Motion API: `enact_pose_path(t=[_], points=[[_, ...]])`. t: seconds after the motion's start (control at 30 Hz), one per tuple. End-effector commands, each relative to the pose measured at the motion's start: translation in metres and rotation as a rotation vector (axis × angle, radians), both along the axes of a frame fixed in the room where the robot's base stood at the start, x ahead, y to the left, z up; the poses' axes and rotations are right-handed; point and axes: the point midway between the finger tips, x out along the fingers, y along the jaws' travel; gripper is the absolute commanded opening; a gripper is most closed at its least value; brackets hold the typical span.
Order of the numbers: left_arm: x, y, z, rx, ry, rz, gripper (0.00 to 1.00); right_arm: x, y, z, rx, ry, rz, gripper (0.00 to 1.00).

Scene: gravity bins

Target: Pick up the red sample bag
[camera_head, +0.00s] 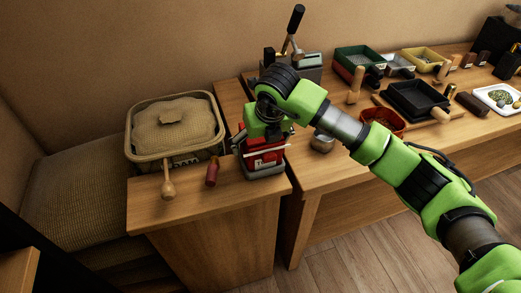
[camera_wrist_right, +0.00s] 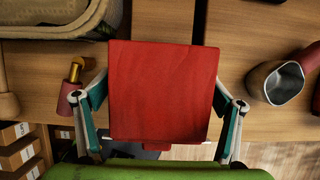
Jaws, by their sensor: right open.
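The red sample bag (camera_head: 266,158) stands near the right end of the near wooden table in the head view, with a pale stripe on its front and a grey base below. In the right wrist view the bag (camera_wrist_right: 163,85) fills the middle as a flat red panel. My right gripper (camera_head: 262,142) is above the bag, pointing down and partly hiding its top. In the wrist view its fingers (camera_wrist_right: 160,108) are spread, one on each side of the bag; contact cannot be told. My left gripper is in neither view.
A woven basket (camera_head: 131,148) with a cloth-covered load stands left of the bag. A metal cup (camera_head: 322,142) is to the right. Trays, including a black one (camera_head: 414,105), crowd the far table.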

Motion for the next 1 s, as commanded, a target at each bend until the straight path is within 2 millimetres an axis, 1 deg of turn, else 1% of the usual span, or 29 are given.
enact_pose_path(t=[0.17, 0.2, 0.27, 0.3, 0.37, 0.4, 0.43, 0.63, 0.73, 0.87, 1.0], points=[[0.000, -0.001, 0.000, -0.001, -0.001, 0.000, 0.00, 0.000, 0.000, 0.000, 0.000, -0.001, 0.001, 0.86], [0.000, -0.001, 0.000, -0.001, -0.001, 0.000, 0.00, 0.000, 0.000, 0.000, 0.000, -0.001, 0.001, 0.83], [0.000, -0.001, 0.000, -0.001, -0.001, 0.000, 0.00, 0.000, 0.000, 0.000, 0.000, -0.001, 0.001, 0.68], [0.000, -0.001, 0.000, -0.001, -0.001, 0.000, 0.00, 0.000, 0.000, 0.000, 0.000, -0.001, 0.000, 0.58], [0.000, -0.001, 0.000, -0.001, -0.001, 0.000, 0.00, 0.000, 0.000, 0.000, 0.000, -0.001, 0.000, 0.42], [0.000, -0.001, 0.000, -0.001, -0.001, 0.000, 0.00, 0.000, 0.000, 0.000, 0.000, -0.001, 0.000, 0.32], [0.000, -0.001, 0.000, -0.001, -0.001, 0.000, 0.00, 0.000, 0.000, 0.000, 0.000, -0.001, 0.000, 0.30], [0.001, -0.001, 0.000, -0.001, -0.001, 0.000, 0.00, 0.001, 0.000, 0.001, 0.001, -0.002, 0.000, 0.30], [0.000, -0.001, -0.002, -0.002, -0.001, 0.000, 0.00, 0.001, 0.000, 0.005, 0.000, -0.003, 0.000, 0.30], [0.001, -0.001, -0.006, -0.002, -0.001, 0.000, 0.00, 0.002, 0.000, 0.025, 0.002, -0.007, 0.001, 0.30], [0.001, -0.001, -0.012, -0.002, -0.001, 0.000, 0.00, 0.002, 0.000, 0.054, 0.001, -0.008, 0.001, 0.30]])
